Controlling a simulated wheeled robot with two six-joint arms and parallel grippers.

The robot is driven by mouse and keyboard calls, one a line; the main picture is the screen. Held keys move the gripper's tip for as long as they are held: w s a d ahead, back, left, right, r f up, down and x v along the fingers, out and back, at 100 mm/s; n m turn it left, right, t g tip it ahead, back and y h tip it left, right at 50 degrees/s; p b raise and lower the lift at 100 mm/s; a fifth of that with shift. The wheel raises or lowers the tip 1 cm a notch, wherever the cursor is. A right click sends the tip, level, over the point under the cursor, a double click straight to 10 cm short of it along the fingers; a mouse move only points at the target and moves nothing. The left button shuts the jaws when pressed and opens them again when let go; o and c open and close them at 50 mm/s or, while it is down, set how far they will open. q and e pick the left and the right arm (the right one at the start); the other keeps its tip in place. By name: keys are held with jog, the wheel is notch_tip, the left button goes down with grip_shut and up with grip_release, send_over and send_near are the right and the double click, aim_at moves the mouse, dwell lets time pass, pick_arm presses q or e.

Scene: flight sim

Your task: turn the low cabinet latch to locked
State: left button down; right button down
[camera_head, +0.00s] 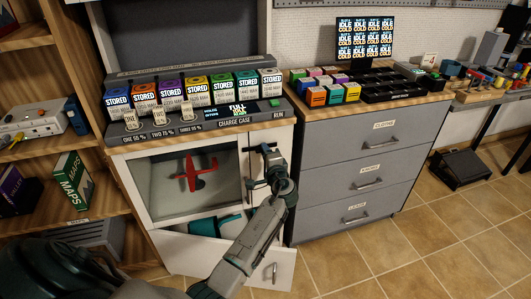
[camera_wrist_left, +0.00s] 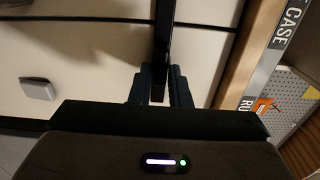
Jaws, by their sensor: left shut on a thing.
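The low white cabinet (camera_head: 158,233) stands under the charge case, with a glass-fronted bay and a lower front that hangs open. My left gripper (camera_head: 262,163) is at the upper right of this cabinet, by its narrow white panel. In the left wrist view the fingers (camera_wrist_left: 160,92) are shut on a dark bar (camera_wrist_left: 164,40), which looks like the latch handle and stands in front of pale panels. My gripper and arm hide much of the latch in the head view, so its lock position cannot be read. My right gripper is not in view.
A red model plane (camera_head: 196,175) is behind the glass. The charge case (camera_head: 195,120) carries several labelled boxes above. A grey drawer unit (camera_head: 372,160) stands close on the right. A wooden shelf (camera_head: 105,209) is on the left. The tiled floor at front right is clear.

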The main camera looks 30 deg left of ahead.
pick_arm(q)
jog(key=c, duration=1.4)
grip_release()
jog(key=shift+c, duration=0.2)
jog(key=shift+s+d, duration=0.1)
